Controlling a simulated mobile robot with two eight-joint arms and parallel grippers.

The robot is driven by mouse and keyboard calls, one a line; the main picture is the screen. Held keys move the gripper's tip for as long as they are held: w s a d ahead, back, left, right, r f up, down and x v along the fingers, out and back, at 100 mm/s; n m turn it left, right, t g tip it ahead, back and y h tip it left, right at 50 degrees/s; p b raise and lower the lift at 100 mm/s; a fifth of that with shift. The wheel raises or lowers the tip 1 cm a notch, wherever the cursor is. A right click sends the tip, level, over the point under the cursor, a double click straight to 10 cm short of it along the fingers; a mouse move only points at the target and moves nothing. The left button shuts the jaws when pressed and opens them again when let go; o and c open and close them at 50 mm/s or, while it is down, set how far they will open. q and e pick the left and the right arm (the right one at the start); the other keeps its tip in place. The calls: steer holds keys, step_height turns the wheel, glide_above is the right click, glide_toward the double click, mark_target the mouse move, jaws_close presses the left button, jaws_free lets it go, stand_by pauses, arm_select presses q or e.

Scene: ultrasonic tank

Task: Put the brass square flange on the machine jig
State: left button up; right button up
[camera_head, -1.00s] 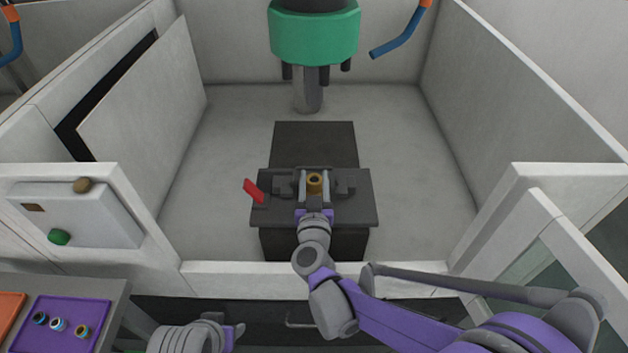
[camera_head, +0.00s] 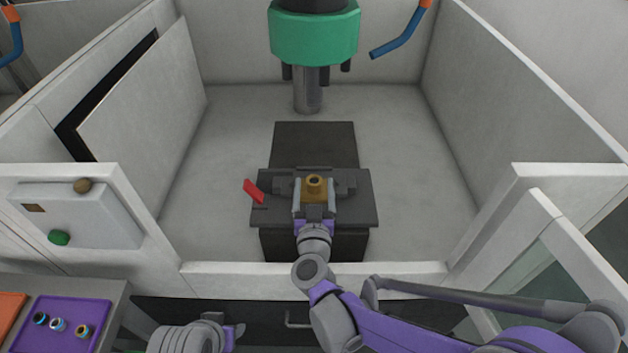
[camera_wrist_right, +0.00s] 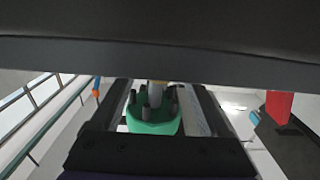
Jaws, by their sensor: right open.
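The brass square flange (camera_head: 315,187) sits at the middle of the dark machine jig (camera_head: 350,187), between its side clamps. Its round collar faces up, and its square body shows. My right gripper (camera_head: 314,202) is open, with one finger on each side of the flange's near part. I cannot tell whether the fingers touch it. The right wrist view shows no flange; a dark shape fills its top. Part of my left arm, with what looks like its gripper (camera_head: 236,332), shows at the bottom left; its jaw state is unclear.
A green spindle head (camera_head: 314,35) hangs above and behind the jig; it also shows in the right wrist view (camera_wrist_right: 153,117). A red handle (camera_head: 254,191) stands at the jig's left. A purple tray (camera_head: 62,342) with several small rings lies bottom left. Low front wall (camera_head: 220,275) ahead.

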steer(key=s, duration=0.9)
steer(key=shift+s, duration=0.3)
stand_by(0.7)
